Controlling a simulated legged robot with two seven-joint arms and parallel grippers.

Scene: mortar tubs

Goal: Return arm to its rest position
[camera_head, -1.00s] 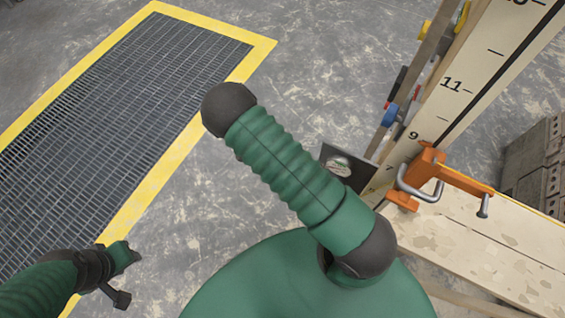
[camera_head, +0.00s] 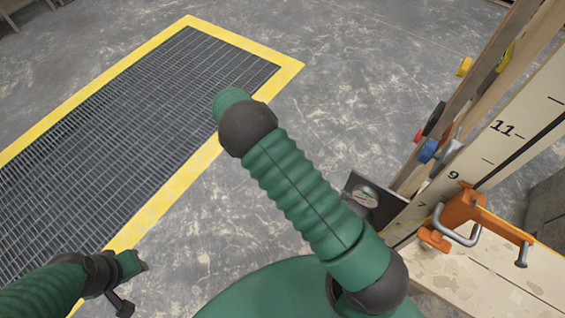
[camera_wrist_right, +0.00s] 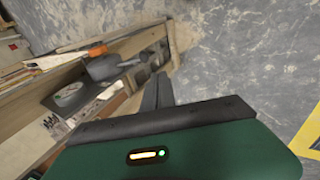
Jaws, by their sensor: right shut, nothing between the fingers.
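My right arm (camera_head: 300,190) is bent up across the middle of the head view. Its dark joint and a short green link beyond stand over the floor beside the grate; the right gripper is hidden there. In the right wrist view the right gripper (camera_wrist_right: 157,92) shows as dark fingers close together, with nothing held. My left arm comes in at the lower left, and its end with the left gripper (camera_head: 130,278) is over the yellow border; its jaw state is not clear.
A floor grate (camera_head: 130,110) with a yellow border (camera_head: 260,52) lies at left. At right are a wooden bench (camera_head: 490,268), a numbered board (camera_head: 500,135), an orange clamp (camera_head: 470,217) and a dark plate (camera_head: 372,195). The wrist view shows a cluttered shelf (camera_wrist_right: 130,45). Open floor lies between.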

